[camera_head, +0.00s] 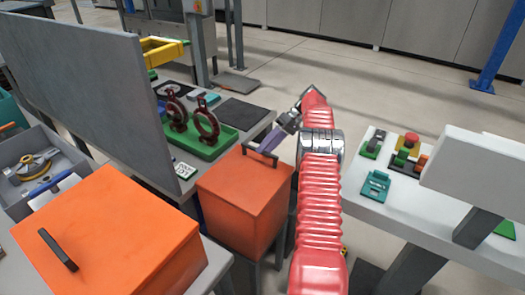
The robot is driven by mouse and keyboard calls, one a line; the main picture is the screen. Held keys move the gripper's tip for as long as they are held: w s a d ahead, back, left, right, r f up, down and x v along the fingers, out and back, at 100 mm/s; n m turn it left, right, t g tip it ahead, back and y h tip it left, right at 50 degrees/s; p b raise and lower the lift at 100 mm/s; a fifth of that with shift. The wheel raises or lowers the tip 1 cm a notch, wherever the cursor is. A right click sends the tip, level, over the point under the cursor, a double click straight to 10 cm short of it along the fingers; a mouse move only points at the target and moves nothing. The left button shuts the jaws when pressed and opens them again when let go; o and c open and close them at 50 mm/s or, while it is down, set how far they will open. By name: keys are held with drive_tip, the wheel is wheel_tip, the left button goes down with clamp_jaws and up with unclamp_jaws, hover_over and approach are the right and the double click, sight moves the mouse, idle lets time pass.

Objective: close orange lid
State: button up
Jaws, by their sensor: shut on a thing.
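An orange box (241,220) stands in the middle of the view, on a stand beside the table. Its orange lid (228,176) lies on top and looks level; I cannot make out any gap at the rim. A dark bar handle (259,156) is on the lid. My gripper (264,150), with purple fingers, reaches down from the right and is shut on this handle. The fingers hide part of the handle. My red arm hides the space just right of the box.
A second orange box (115,240) with a dark handle is at the front left. A grey panel (100,85) rises behind it. A table with a green tray (200,140) and dark red rings is behind. A white table (400,212) with buttons is at right.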

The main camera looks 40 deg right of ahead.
wheel_tip(320, 180, up, 10)
idle(0.6)
idle(0.4)
drive_tip(key=s+a+r+m+h, duration=0.1)
drive_tip(key=s+a+r+h, duration=0.2)
drive_tip(key=a+r, duration=0.7)
drive_tip(key=s+a+r+m+h, duration=0.1)
drive_tip(key=s+a+r+h, duration=0.3)
drive_tip(key=a, duration=0.9)
drive_tip(key=s+a+r+t+h, duration=0.1)
drive_tip(key=s+a+r, duration=0.1)
drive_tip(key=s+a, duration=0.85)
drive_tip(key=s+a+f+t+h, duration=0.1)
drive_tip(key=s+f, duration=0.5)
drive_tip(key=s, duration=0.6)
drive_tip(key=shift+s+a+f+t+h, duration=0.3)
drive_tip(key=shift+a+f+t, duration=0.1)
drive_tip(key=shift+a+t, duration=0.65)
